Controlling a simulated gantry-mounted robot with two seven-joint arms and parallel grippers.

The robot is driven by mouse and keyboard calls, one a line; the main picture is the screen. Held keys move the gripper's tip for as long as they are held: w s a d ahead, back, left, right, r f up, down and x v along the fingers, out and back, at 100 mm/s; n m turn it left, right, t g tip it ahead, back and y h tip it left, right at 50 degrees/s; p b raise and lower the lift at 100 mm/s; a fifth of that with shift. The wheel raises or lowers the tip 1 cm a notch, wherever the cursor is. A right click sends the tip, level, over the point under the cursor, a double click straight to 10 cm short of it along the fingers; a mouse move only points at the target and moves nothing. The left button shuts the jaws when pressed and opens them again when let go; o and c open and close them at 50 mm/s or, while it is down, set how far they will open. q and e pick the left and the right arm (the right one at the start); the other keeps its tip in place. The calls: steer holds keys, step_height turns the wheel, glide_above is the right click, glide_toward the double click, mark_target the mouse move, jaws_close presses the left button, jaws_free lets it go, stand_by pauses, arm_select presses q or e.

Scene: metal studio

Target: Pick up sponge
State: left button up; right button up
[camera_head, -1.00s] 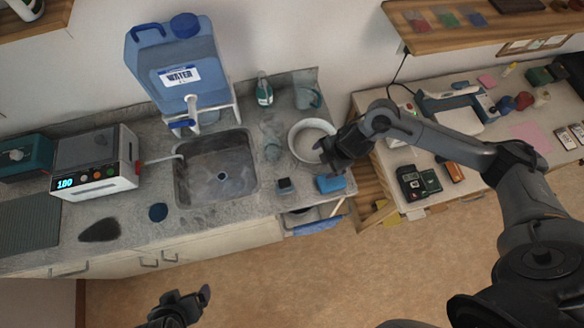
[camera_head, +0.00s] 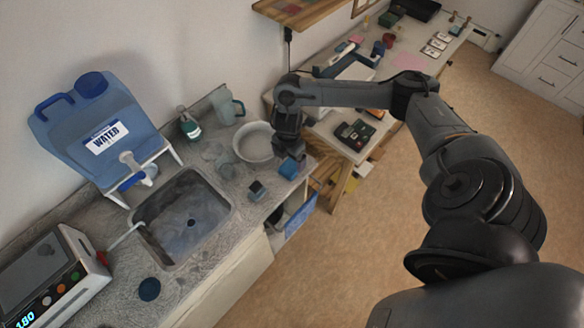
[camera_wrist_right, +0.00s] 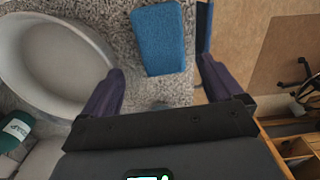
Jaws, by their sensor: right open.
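The blue sponge (camera_head: 289,168) lies on the grey speckled counter near its front right corner, in front of the white bowl (camera_head: 256,142). In the right wrist view the sponge (camera_wrist_right: 158,38) is a blue block ahead of and between the two fingers, with counter showing between it and the gripper. My right gripper (camera_head: 288,152) is just above and behind the sponge in the head view. In the right wrist view the right gripper (camera_wrist_right: 160,88) is open, its dark fingers apart with nothing between them. My left gripper is out of the frames.
The white bowl (camera_wrist_right: 50,62) is close to the left finger in the right wrist view. A small dark-topped container (camera_head: 256,190) stands left of the sponge. The sink (camera_head: 183,218) and a blue water jug (camera_head: 98,125) are further left. The counter edge is close by.

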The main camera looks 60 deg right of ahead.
mark_target(289, 168)
steer(key=shift+s+a+f+p, duration=0.1)
steer(key=shift+f+p, duration=0.15)
steer(key=shift+f, duration=1.2)
steer(key=shift+s+a+f+p, duration=0.1)
steer(key=shift+f+p, duration=0.1)
steer(key=shift+f, duration=1.25)
steer(key=shift+c, duration=0.2)
steer(key=c, duration=1)
